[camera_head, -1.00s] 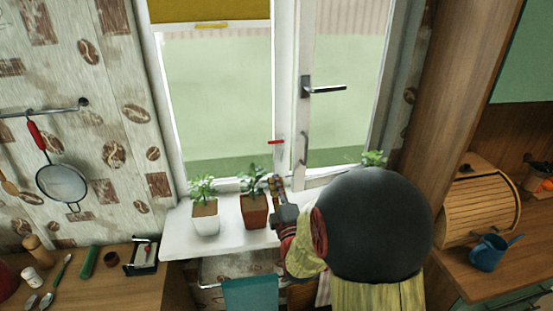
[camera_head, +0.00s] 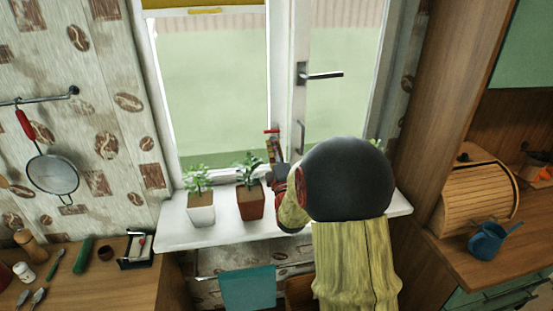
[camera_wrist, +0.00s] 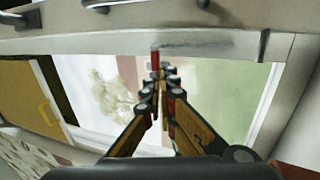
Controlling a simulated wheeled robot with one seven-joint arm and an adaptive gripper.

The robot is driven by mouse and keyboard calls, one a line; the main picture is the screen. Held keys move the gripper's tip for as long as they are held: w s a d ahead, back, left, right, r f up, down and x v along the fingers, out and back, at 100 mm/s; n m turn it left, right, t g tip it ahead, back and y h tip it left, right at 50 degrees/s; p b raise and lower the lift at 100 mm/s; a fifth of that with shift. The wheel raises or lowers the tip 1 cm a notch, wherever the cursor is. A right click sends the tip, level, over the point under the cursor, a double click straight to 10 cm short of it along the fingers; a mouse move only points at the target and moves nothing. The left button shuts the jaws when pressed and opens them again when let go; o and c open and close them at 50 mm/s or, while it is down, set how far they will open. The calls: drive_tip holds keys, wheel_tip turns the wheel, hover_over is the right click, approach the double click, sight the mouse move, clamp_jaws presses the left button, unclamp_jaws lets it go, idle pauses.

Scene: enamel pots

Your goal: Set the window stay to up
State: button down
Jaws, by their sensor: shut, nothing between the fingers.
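The window stay, taken to be the small red-tipped piece (camera_head: 271,131), sits low on the white post between the two panes. Its red end lies level in the head view. In the wrist view the red end (camera_wrist: 155,59) shows just beyond my fingertips. My gripper (camera_head: 272,146) is below it, fingers pointing up. In the wrist view my gripper (camera_wrist: 161,72) is shut and empty, its tips close to the red end. I cannot tell whether they touch it. The rest of the stay is hard to make out.
A white-potted plant (camera_head: 200,209) and a brown-potted plant (camera_head: 250,202) stand on the sill (camera_head: 183,236) left of my arm. A black-based window handle (camera_head: 318,75) and a thin grey pull (camera_head: 301,136) are on the right sash. My arm hides part of the sill.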

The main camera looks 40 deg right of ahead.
sight(271, 132)
drive_tip(key=shift+x, duration=0.9)
drive_tip(key=shift+r, duration=0.1)
drive_tip(key=shift+w+d+r+g+y+p, duration=0.5)
drive_tip(key=shift+w+r+p, duration=0.2)
drive_tip(key=shift+p, duration=0.45)
drive_tip(key=shift+f, duration=0.1)
